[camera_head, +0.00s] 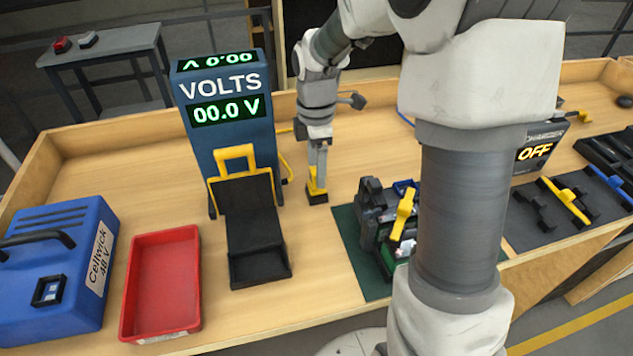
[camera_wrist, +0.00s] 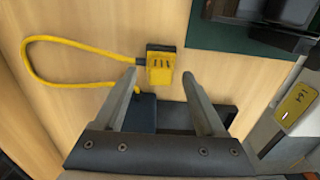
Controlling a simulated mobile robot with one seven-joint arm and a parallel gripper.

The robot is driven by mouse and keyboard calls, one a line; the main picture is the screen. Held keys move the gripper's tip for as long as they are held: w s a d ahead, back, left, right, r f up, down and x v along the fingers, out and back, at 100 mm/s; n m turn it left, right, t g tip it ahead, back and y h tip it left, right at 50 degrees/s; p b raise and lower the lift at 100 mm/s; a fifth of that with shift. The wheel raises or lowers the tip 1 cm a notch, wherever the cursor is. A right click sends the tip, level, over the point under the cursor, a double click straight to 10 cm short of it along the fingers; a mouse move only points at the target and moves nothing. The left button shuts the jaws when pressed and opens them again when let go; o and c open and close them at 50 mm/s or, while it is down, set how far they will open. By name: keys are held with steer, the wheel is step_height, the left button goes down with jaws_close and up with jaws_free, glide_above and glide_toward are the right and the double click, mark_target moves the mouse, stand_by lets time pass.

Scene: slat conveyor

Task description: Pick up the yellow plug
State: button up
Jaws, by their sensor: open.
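The yellow plug (camera_head: 315,184) stands on the wooden bench between the blue VOLTS stand and the green mat. In the wrist view the plug (camera_wrist: 161,72) shows a yellow face with dark slots and a black part at its upper edge. A yellow cable (camera_wrist: 75,41) loops from it to the left. My gripper (camera_head: 317,168) points down right over the plug in the head view. In the wrist view my gripper (camera_wrist: 159,80) is open, its fingertips to either side of the plug's lower end. Contact cannot be told.
The blue VOLTS stand (camera_head: 222,112) with a black cradle is left of the plug. The green mat (camera_head: 352,238), bearing dark parts and a yellow-handled piece, is to the right. A red tray (camera_head: 162,285) and blue Cellwick box (camera_head: 62,270) stand farther left. A charger (camera_head: 535,150) reads OFF.

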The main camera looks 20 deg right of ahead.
step_height(320, 180, down, 3)
steer(key=shift+r, duration=0.2)
jaws_close()
